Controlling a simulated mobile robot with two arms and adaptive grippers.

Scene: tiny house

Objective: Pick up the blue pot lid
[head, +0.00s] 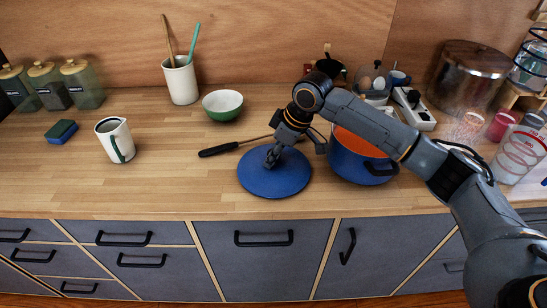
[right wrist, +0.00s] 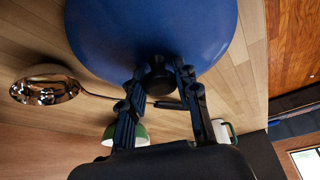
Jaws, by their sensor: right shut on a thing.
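The blue pot lid (head: 272,181) is a round blue disc over the wooden counter, left of the pot. My right gripper (head: 271,160) comes down on it from above and is shut on its knob. In the right wrist view the lid (right wrist: 150,30) fills the top, and the dark knob (right wrist: 159,82) sits between the fingers of my right gripper (right wrist: 158,88). I cannot tell from these frames whether the lid touches the counter. My left gripper is not in view.
A blue pot (head: 355,165) with an orange inside stands right of the lid. A black-handled ladle (head: 218,151) lies behind the lid. A green bowl (head: 222,104), a white pitcher (head: 114,140) and a utensil crock (head: 181,82) stand further left. The counter's front left is clear.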

